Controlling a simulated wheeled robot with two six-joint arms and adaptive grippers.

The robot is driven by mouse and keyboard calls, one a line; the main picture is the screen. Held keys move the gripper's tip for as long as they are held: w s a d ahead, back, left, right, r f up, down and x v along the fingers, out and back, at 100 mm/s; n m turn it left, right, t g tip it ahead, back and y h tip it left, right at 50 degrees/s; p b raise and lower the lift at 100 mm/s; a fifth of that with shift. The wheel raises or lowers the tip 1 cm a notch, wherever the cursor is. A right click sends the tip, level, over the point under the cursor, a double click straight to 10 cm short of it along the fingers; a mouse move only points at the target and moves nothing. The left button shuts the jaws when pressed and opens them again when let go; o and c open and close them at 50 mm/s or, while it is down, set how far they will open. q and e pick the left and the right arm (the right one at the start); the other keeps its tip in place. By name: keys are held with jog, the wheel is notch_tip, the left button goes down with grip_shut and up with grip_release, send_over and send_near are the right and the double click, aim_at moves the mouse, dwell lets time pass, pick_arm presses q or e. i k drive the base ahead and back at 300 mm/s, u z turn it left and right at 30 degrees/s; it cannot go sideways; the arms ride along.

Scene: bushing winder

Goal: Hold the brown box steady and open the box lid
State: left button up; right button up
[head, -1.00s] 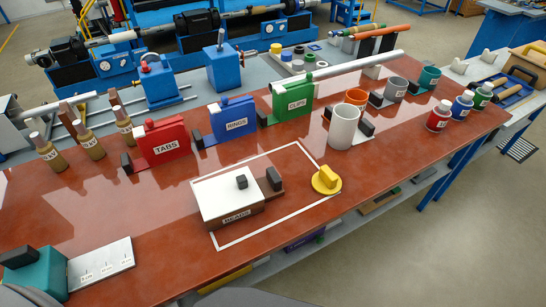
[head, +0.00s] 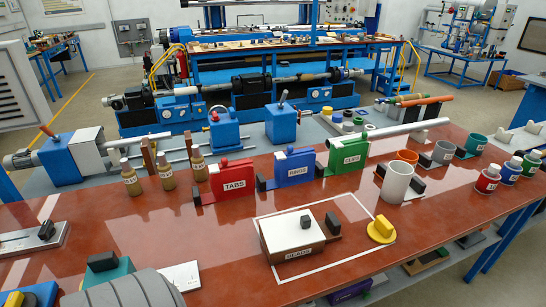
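The brown box (head: 301,255), labelled BEADS, sits inside a white outlined rectangle on the red-brown table (head: 210,229). Its white lid (head: 290,231) lies flat on top and looks closed, with a small black knob (head: 305,221) on it. A dark block (head: 333,223) stands at the box's right side. Neither gripper shows in the head view, and nothing is seen touching the box or lid. A grey rounded part at the bottom left is possibly mine.
Red TABS (head: 232,184), blue RINGS (head: 294,169) and green CLIPS (head: 347,155) holders stand behind the box. A yellow knobbed disc (head: 381,231) and white cup (head: 396,184) are right. A teal block (head: 108,270) is front left.

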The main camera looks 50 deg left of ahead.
aim_at(288, 231)
jog(key=k, duration=0.4)
jog(key=u, duration=0.85)
